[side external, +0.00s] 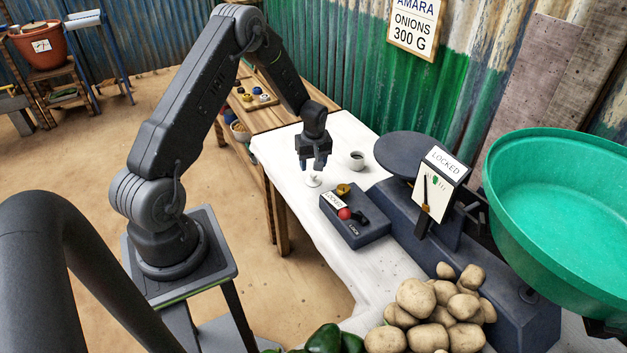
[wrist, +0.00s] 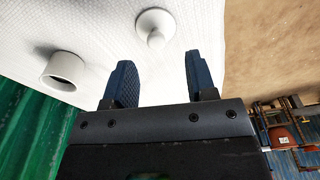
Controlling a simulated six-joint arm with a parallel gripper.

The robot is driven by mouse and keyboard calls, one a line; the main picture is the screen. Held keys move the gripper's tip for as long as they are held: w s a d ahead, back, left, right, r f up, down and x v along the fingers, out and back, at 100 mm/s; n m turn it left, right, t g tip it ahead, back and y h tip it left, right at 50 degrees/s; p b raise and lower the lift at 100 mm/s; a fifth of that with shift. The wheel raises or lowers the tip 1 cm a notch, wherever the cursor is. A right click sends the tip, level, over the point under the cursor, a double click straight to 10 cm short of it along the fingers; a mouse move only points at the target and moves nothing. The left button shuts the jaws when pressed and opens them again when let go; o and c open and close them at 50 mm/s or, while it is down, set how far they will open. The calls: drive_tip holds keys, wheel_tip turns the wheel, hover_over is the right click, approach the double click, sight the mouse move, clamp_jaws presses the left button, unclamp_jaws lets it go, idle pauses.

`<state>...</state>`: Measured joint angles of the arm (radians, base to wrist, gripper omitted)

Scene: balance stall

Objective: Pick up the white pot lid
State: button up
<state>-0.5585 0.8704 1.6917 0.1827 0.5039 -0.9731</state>
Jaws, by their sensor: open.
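The white pot lid (side external: 313,180) lies on the white table (side external: 280,138), under my gripper in the side view. In the wrist view, the lid (wrist: 155,26) shows as a white disc with a knob, just beyond the fingertips and between their lines. My gripper (side external: 315,166) is open and empty, pointing down above the lid. In the wrist view its two blue fingers (wrist: 158,68) are spread apart, with a gap between them and the lid.
A dark lock box (side external: 362,228) with a red knob sits close in front of the lid. A balance with a dark plate (side external: 408,152), a LOCKED sign (side external: 446,162) and a green pan (side external: 560,215) stands at right. Potatoes (side external: 430,310) are piled in front. The table's left part is clear.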

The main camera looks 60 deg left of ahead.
sight(313, 174)
drive_tip(key=f, duration=0.5)
drive_tip(key=shift+w+a+f, duration=0.2)
drive_tip(key=shift+w+f, duration=0.05)
drive_tip(key=shift+f, duration=0.05)
clamp_jaws()
drive_tip(key=shift+r, duration=0.15)
